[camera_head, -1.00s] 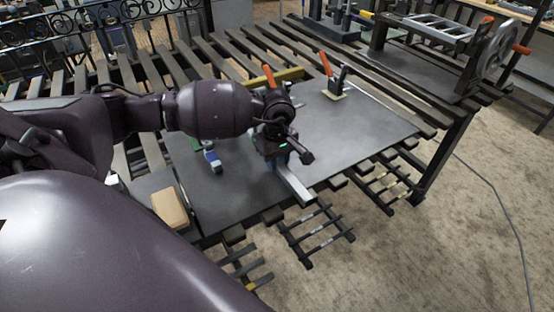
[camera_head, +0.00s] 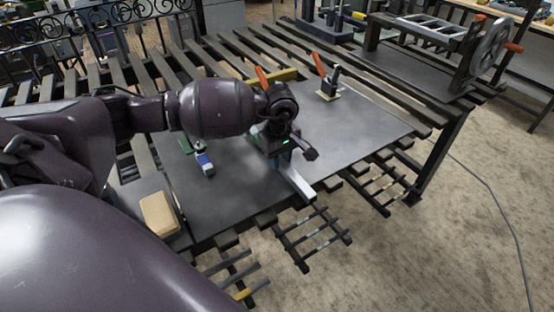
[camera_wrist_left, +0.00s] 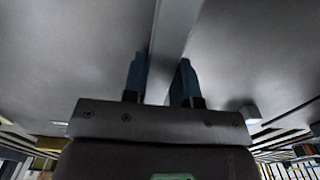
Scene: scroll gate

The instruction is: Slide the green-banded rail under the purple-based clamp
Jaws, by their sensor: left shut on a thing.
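A pale metal rail (camera_head: 297,183) lies on the dark grey plate, its near end reaching the plate's front edge. No green band shows on its visible part. My left gripper (camera_head: 277,164) is shut on the rail; in the left wrist view its blue fingers (camera_wrist_left: 161,78) straddle the rail (camera_wrist_left: 174,30). The arm hides the rail's far part. An orange-handled clamp (camera_head: 328,85) on a yellowish base stands at the back right. Another orange handle (camera_head: 262,77) shows behind my wrist, its base hidden. A small blue and white clamp (camera_head: 204,161) is left of the gripper. I see no clearly purple base.
The dark plate (camera_head: 350,135) has free room to the right. A tan block (camera_head: 158,214) sits at its left front. A yellow bar (camera_head: 285,76) lies along the back. Dark slatted racks (camera_head: 313,240) jut out at the front.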

